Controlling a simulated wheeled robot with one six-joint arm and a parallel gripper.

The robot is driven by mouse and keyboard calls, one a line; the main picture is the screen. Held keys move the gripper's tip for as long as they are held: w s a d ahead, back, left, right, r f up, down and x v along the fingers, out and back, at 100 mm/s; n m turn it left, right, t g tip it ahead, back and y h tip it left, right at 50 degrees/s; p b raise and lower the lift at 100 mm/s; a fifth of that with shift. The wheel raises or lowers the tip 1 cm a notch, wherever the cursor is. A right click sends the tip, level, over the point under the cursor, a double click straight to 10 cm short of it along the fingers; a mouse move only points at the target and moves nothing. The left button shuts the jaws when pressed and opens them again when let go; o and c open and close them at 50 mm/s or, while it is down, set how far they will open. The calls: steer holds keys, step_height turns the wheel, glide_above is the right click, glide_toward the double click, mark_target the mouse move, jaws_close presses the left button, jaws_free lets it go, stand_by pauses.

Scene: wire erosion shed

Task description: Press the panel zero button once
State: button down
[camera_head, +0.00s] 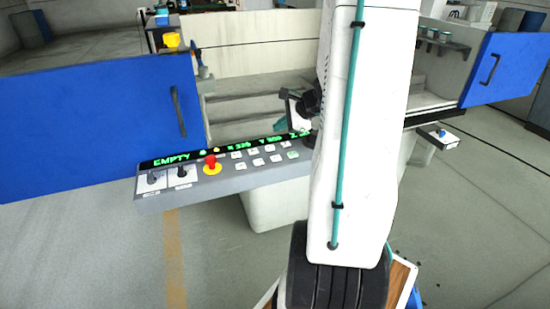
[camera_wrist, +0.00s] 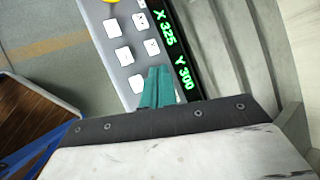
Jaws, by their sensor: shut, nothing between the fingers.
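The grey control panel (camera_head: 225,182) has a green-lit display reading EMPTY with axis figures, and several small white buttons (camera_head: 257,162). The panel also shows in the wrist view (camera_wrist: 105,10), with white buttons (camera_wrist: 124,55) beside the display (camera_wrist: 172,50). The button labels are too small to read, so I cannot tell which is the zero button. My gripper (camera_wrist: 158,70) has teal fingers, shut and empty. They overlap the panel between the buttons and the display; contact cannot be told. In the head view the arm hides the panel's right end.
A red emergency stop (camera_head: 211,163) on yellow and two dark switches sit on the panel's left. Blue doors (camera_head: 90,125) (camera_head: 508,70) stand either side of the machine opening. A wooden-topped surface (camera_wrist: 35,115) shows at left in the wrist view. Floor before the panel is clear.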

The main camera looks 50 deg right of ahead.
mark_target(279, 158)
steer(key=shift+f, duration=4.35)
steer(key=shift+f, duration=0.4)
steer(key=shift+f, duration=0.4)
steer(key=shift+r, duration=0.1)
steer(key=shift+a+r, duration=0.1)
steer(key=shift+r, duration=0.6)
steer(key=shift+r, duration=0.1)
steer(key=shift+r, duration=2.45)
